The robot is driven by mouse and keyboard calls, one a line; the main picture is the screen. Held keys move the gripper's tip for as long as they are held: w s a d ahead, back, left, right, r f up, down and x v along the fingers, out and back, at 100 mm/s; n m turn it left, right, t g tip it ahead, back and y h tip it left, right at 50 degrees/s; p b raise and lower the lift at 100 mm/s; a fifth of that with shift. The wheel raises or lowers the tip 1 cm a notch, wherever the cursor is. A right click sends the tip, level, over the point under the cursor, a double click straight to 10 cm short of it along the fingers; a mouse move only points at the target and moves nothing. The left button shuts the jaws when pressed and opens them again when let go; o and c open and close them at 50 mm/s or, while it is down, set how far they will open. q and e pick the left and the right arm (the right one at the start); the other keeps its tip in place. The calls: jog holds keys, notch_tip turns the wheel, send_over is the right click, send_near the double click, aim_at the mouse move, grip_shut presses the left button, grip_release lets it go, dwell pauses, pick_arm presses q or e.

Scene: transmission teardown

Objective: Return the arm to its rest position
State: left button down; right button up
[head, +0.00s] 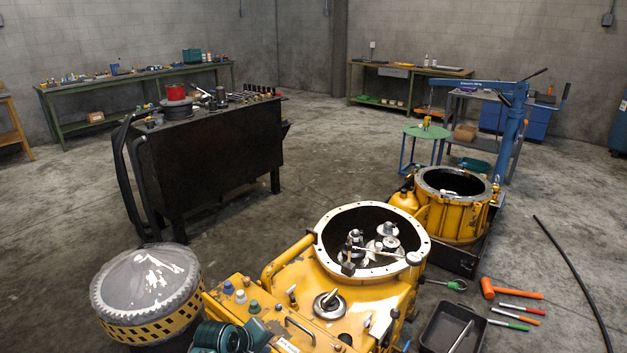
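Neither of my grippers and neither of my arms shows in the head view, so their pose and opening are hidden. A yellow transmission housing (290,258) with an open round flange (424,243) fills the lower middle. Several metal shafts and gears (388,230) stand inside its opening. A second yellow ring-shaped housing (460,222) sits behind it to the right, in a dark tray (452,262). A grey domed cover (145,283) with a yellow-and-black band stands at the lower left.
A black cart (215,150) with parts on top stands left of centre. A blue hoist (512,130) stands at the right. An orange hammer (510,290), screwdrivers and a black bin (440,325) lie front right. A black hose (575,270) crosses the floor. The middle floor is clear.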

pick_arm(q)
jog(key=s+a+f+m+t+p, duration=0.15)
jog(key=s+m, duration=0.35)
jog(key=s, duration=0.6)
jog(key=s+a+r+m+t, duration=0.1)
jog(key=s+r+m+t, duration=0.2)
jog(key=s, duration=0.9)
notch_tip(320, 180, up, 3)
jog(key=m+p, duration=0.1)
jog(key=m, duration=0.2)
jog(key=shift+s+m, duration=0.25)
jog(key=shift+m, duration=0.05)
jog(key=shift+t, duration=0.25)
